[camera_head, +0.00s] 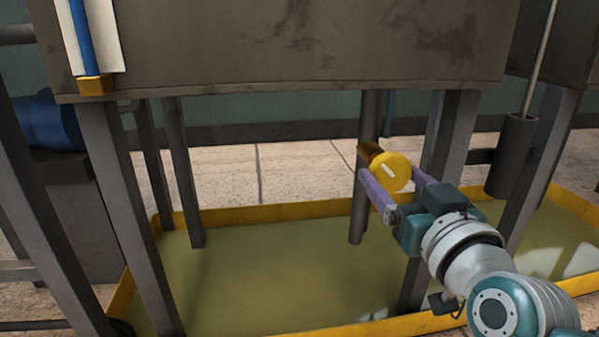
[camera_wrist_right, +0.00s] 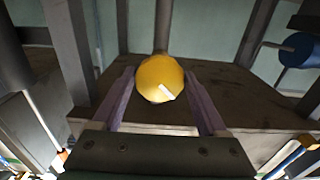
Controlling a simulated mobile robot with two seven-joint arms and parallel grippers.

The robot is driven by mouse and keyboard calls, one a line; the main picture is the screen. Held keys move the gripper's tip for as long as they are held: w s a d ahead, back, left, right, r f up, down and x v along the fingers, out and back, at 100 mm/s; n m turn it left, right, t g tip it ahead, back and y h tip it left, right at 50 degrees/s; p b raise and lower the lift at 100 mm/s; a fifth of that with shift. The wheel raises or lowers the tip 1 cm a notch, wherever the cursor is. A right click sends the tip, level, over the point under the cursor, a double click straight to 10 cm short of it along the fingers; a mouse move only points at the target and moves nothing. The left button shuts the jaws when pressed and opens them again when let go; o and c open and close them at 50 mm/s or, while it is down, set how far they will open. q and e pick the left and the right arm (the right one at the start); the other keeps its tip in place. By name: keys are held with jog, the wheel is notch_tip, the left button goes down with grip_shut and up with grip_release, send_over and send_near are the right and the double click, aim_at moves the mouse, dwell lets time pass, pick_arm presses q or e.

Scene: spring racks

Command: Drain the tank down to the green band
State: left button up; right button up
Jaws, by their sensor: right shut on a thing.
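The brown-grey tank (camera_head: 290,45) stands on metal legs across the top of the head view. A round yellow knob (camera_head: 391,172) with a pale mark on its face sits on a brownish stem (camera_head: 369,151) under the tank. My right gripper (camera_head: 389,176) is shut on the yellow knob, one finger on each side. In the right wrist view the knob (camera_wrist_right: 160,80) sits between the purple fingers. A gauge with a blue column (camera_head: 83,38) on a white strip shows at the upper left. Its upper part is cut off, and no green band shows there. My left gripper is not in view.
A yellow-rimmed tray (camera_head: 280,213) of murky greenish liquid lies below the tank. Tank legs (camera_head: 438,160) stand close to my right arm. A dark cylinder (camera_head: 512,155) hangs from a rod at the right. A blue rounded thing (camera_head: 45,122) sits at the left.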

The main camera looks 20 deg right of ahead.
jog(key=shift+r+m+p, duration=0.1)
jog(key=shift+m+p, duration=0.6)
jog(key=shift+m, duration=0.2)
jog(key=m+p, duration=0.1)
jog(key=m, duration=0.1)
jog(key=shift+m, duration=0.3)
jog(key=m+p, duration=0.1)
jog(key=m, duration=0.2)
jog(key=shift+a, duration=0.1)
jog(key=shift+m, duration=0.8)
jog(key=o, duration=1.3)
jog(key=shift+w, duration=0.1)
jog(key=shift+c, duration=0.2)
